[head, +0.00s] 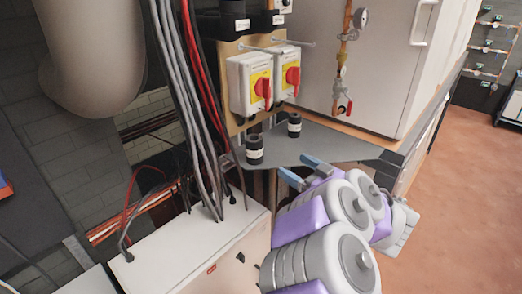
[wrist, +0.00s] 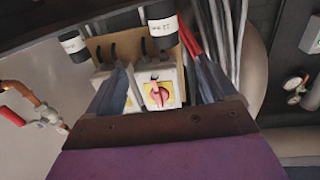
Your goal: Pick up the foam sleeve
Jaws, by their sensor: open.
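Two short black cylinders with white label bands, which look like foam sleeves, stand upright on a grey shelf (head: 340,152). The nearer sleeve (head: 254,150) is at the shelf's left front; the other sleeve (head: 294,125) is farther back and right. My gripper (head: 300,170) is open and empty at the shelf's front edge, right of the nearer sleeve and apart from both. The wrist view is upside down; there the nearer sleeve (wrist: 160,22) is at top centre and the farther sleeve (wrist: 73,42) at upper left, beyond my open fingers. Which sleeve is meant cannot be told.
Two switch boxes with red handles (head: 264,88) (head: 292,80) hang on a board behind the shelf. Grey and red cables (head: 182,100) run down at left. A white box (head: 200,245) stands below. A copper pipe with gauge (head: 343,60) is at right. The shelf's right part is clear.

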